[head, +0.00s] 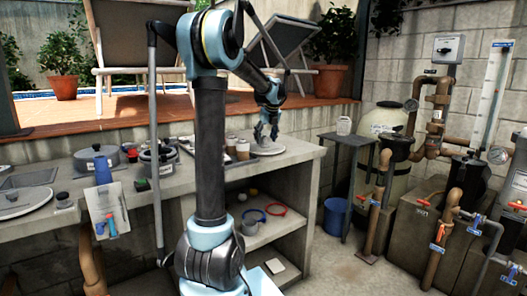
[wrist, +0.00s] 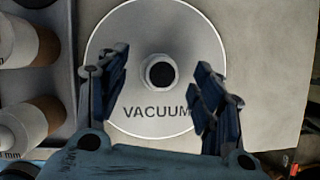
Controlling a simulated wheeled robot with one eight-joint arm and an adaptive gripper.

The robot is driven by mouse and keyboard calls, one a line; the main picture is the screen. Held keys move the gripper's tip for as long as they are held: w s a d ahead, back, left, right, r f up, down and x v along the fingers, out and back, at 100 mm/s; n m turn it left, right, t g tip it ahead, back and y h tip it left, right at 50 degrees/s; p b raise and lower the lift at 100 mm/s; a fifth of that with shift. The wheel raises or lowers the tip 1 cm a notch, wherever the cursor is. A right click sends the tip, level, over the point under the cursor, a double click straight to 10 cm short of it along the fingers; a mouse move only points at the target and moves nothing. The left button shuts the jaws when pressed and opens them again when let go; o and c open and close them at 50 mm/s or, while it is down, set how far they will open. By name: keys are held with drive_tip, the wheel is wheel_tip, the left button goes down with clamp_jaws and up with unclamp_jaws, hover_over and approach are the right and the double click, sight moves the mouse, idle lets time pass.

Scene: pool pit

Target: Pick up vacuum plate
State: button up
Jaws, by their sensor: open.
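The vacuum plate (wrist: 155,30) is a pale round disc with a dark centre knob (wrist: 159,73) and the word VACUUM on it. It lies flat on the counter in the wrist view. In the head view the plate (head: 268,150) is at the right end of the counter, partly hidden by my gripper. My gripper (head: 266,136) is above it, and in the wrist view its two dark fingers (wrist: 160,92) are apart, one on each side of the knob. Nothing is between the fingers except the knob seen below; contact cannot be told.
A tray (wrist: 68,25) with several cylindrical containers (wrist: 27,122) lies close to the left of the plate.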

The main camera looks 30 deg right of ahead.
drive_tip(key=shift+x, duration=1.3)
drive_tip(key=shift+c, duration=0.6)
drive_tip(key=shift+s, duration=0.1)
drive_tip(key=c, duration=1.1)
drive_tip(key=shift+r, duration=0.15)
wheel_tip(320, 180, up, 10)
drive_tip(key=shift+f, duration=0.1)
